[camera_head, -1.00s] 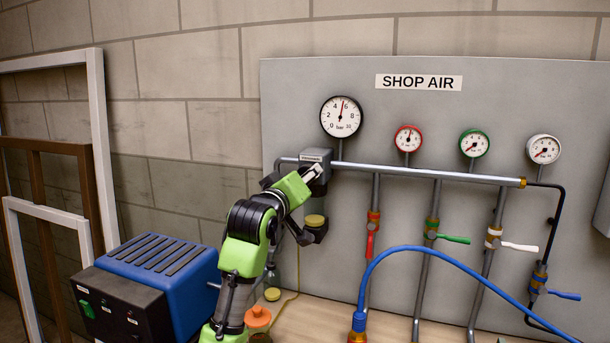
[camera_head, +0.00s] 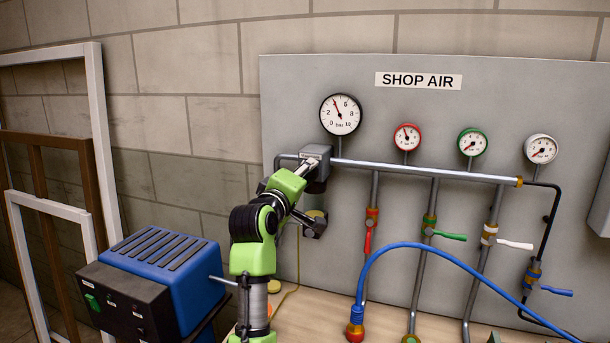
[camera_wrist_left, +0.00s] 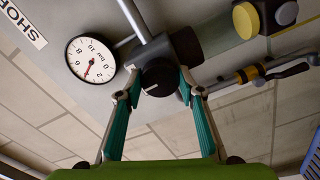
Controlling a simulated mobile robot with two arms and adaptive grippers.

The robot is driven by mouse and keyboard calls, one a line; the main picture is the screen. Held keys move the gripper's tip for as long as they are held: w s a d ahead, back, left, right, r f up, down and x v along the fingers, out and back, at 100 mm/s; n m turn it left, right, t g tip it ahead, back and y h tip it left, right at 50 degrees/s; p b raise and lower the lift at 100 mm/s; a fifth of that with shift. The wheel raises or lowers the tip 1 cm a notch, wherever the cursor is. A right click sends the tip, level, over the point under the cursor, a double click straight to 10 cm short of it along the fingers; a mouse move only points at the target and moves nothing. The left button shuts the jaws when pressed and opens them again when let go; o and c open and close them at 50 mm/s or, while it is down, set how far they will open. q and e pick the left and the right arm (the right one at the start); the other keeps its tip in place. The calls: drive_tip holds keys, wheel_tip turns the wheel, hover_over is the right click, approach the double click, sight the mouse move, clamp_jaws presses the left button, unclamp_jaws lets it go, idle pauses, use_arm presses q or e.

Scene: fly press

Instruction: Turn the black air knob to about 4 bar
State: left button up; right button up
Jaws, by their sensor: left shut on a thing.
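My right gripper is out of view.
A blue compressor (camera_head: 160,262) stands at lower left. Right of my arm, a pipe (camera_head: 430,173) carries small gauges and several coloured valve levers. A blue hose (camera_head: 430,247) arches in front of the panel (camera_head: 580,110).

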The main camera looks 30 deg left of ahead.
use_arm(q)
drive_tip(key=o, duration=1.1)
drive_tip(key=shift+s, duration=0.1)
drive_tip(key=v, duration=1.1)
drive_tip(key=shift+s, duration=0.4)
drive_tip(key=shift+f, duration=0.2)
